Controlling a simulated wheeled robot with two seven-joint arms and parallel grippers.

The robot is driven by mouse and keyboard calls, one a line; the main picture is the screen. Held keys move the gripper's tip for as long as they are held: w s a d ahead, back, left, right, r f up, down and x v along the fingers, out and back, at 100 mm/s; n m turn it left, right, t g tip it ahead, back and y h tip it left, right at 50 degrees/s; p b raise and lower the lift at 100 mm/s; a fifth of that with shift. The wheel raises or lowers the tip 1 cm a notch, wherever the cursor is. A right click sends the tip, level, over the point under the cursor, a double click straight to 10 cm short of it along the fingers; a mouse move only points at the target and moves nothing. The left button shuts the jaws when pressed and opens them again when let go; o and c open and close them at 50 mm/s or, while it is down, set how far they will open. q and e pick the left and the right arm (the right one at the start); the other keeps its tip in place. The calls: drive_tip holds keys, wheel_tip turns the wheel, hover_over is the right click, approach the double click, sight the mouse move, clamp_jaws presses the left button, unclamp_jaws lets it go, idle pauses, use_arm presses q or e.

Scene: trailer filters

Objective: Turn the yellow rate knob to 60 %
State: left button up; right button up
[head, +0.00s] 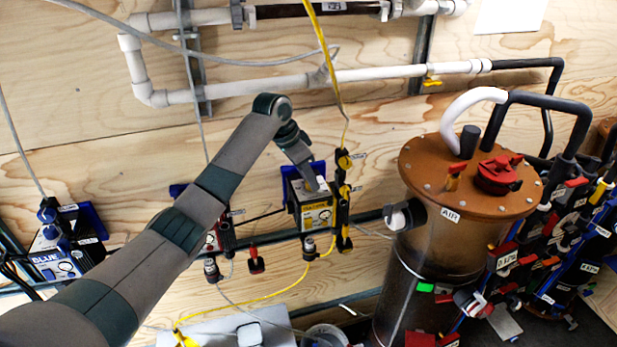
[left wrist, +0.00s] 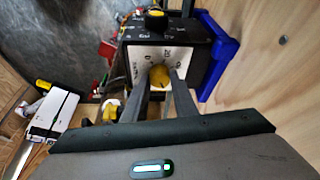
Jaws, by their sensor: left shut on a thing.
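The yellow-labelled pump box (head: 316,216) is mounted on the wooden wall, with a blue bracket beside it. My left gripper (head: 317,184) reaches down to its upper face. In the left wrist view, the yellow rate knob (left wrist: 160,76) sits on a white dial face (left wrist: 178,58) with black markings. The two fingers of my left gripper (left wrist: 160,78) are shut on the knob, one on each side. The fingers cover part of the dial, and I cannot read the knob's setting. My right gripper is not in view.
A blue-labelled pump box (head: 60,262) is at the left, and a red one (head: 212,240) is partly behind my arm. Yellow tubing (head: 325,50) hangs beside the yellow box. A brown-lidded tank (head: 470,180) and a cluster of valves stand at the right.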

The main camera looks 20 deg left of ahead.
use_arm(q)
drive_tip(key=n, duration=0.2)
drive_tip(key=n+t+y, duration=0.1)
drive_tip(key=n, duration=0.1)
drive_tip(key=shift+d+r+n, duration=0.1)
drive_tip(key=shift+d+n, duration=0.1)
drive_tip(key=shift+n, duration=0.1)
drive_tip(key=n+y, duration=0.1)
drive_tip(key=n, duration=0.2)
drive_tip(key=shift+d+y, duration=0.1)
drive_tip(key=shift+y, duration=0.3)
drive_tip(key=shift+n, duration=0.4)
drive_tip(key=o, duration=1)
drive_tip(key=shift+o, duration=0.2)
drive_tip(key=shift+s, duration=0.1)
